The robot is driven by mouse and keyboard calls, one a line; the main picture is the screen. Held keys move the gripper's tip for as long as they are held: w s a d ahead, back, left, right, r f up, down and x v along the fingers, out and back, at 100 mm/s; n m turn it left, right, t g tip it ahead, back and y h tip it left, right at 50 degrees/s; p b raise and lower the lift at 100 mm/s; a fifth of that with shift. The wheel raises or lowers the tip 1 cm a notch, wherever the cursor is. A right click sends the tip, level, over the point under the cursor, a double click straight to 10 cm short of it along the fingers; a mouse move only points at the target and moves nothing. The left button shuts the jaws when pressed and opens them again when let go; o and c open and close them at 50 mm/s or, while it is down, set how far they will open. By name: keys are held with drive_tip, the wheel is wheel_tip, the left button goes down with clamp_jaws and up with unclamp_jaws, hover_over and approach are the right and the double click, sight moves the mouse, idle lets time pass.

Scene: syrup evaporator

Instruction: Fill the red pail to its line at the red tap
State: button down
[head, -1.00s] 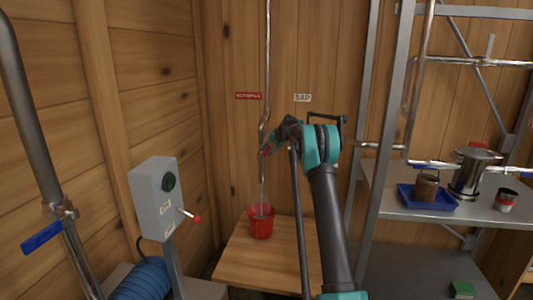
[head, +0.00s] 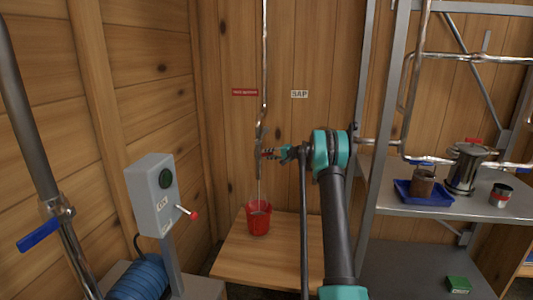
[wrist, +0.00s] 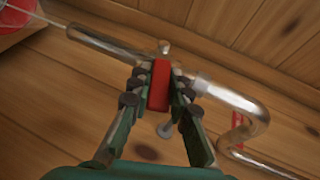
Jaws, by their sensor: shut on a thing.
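The red pail (head: 258,220) stands upright on the wooden bench, below the spout of the metal pipe (head: 264,60). It also shows cut off in the corner of the wrist view (wrist: 14,14). A thin pale stream runs from the spout down into the pail; the liquid level and the fill line are too small to tell. My gripper (head: 272,154) is beside the pipe above the pail. In the wrist view my gripper (wrist: 160,88) is shut on the red tap handle (wrist: 159,84), which sits across the pipe.
A red label (head: 245,92) and a SAP label (head: 299,94) are on the wall. A grey switch box (head: 153,195) with a red-tipped lever stands left. A metal shelf (head: 440,203) at right holds a blue tray (head: 424,195), a pot (head: 465,168) and a can (head: 501,195).

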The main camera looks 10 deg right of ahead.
drive_tip(key=shift+d+f+m+t+y, duration=0.15)
drive_tip(key=shift+f+m+t+y, duration=0.35)
drive_tip(key=shift+f+t+y, duration=0.6)
drive_tip(key=shift+r, duration=0.15)
drive_tip(key=c, duration=1.4)
unclamp_jaws()
drive_tip(key=v, duration=1.2)
